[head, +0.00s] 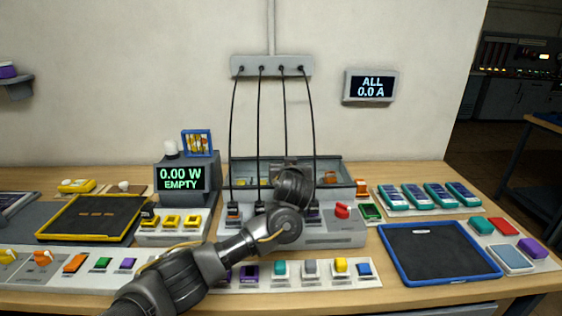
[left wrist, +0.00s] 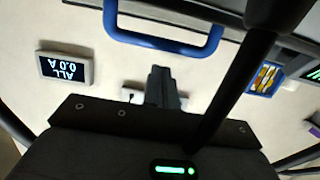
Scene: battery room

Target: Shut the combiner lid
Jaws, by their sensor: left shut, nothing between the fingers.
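The combiner (head: 335,236) is a grey box at the middle of the bench, with black cables running down to it. Its lid (head: 335,165), a dark-framed see-through panel, appears raised at the back. A blue handle (left wrist: 165,42) shows against the wall in the left wrist view, near a grey panel edge. My left gripper (head: 287,164) is in front of the lid; its own wrist hides the fingers there. In the left wrist view the left gripper (left wrist: 162,75) is shut and empty, with its tips apart from the handle in the picture. My right gripper is out of view.
A 0.00 W EMPTY display (head: 180,178) stands left of the combiner. A blue-rimmed tray (head: 494,272) and teal cells (head: 427,195) are to the right. A yellow-rimmed tray (head: 133,227) is at left. Coloured blocks line the front. A wall display (head: 371,86) reads ALL 0.0 A.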

